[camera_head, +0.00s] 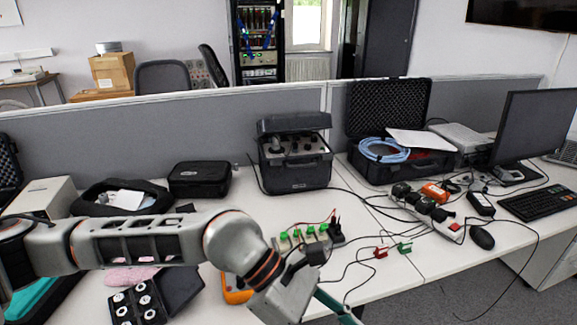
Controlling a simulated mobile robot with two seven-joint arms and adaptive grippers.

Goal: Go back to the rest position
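My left arm comes in from the left and reaches across the front of the desk (440,262). My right arm and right gripper are out of view.
A black instrument case (295,172) and an open foam-lined case (388,108) stand against the grey partition (200,112). A board with green connectors (304,236) lies beyond my wrist, among loose cables. A power strip (450,228), monitor (541,122) and keyboard (540,203) are at right.

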